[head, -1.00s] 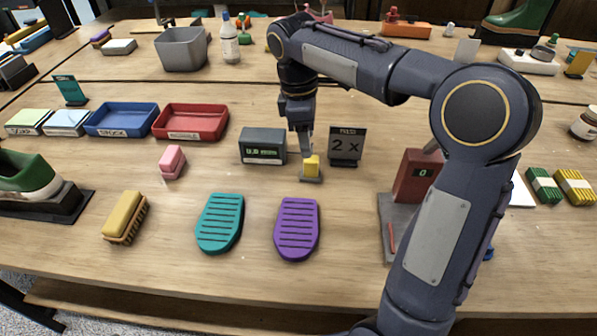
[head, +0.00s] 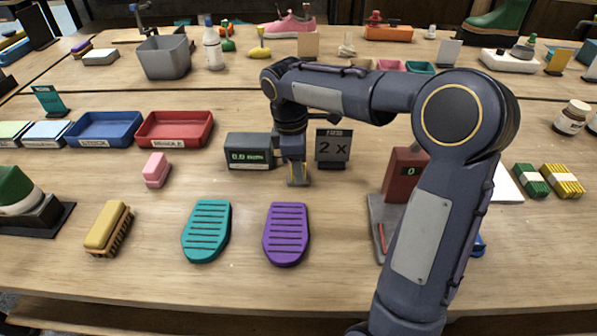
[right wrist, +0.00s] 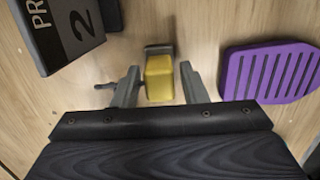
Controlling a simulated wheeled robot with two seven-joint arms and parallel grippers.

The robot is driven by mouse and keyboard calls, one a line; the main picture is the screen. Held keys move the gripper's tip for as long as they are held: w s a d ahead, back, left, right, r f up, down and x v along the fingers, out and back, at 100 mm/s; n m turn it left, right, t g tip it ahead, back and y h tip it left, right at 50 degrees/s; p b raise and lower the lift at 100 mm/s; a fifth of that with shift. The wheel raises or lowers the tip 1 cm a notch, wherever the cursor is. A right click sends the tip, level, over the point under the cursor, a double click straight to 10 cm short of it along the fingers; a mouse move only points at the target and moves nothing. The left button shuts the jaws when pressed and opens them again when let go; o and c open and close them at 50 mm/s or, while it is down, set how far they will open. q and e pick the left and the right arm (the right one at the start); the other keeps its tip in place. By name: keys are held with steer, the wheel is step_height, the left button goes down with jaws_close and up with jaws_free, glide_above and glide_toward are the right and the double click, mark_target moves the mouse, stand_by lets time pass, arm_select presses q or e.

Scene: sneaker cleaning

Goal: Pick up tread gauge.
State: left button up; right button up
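The tread gauge, a small yellow block with a grey end (right wrist: 161,80), stands on the table; in the head view my right gripper (head: 298,173) mostly hides it. In the right wrist view my right gripper (right wrist: 161,88) is open, with one finger on each side of the yellow block. The fingers look apart from it, with a narrower gap on the left. My left gripper is not in view.
A grey display box (head: 249,151) and a black "2 x" sign (head: 333,147) stand close behind the gripper. A purple sole (head: 286,234) and a teal sole (head: 207,231) lie in front. A red device (head: 404,175) stands to the right.

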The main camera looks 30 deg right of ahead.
jaws_close()
steer(key=shift+r, duration=0.15)
steer(key=shift+r, duration=0.25)
step_height(320, 180, up, 2)
steer(key=shift+r+p, duration=0.15)
steer(key=shift+p, duration=0.25)
steer(key=s+a+r+p, duration=0.1)
steer(key=s+a+r, duration=0.7)
steer(key=a+r, duration=0.2)
steer(key=shift+a, duration=0.8)
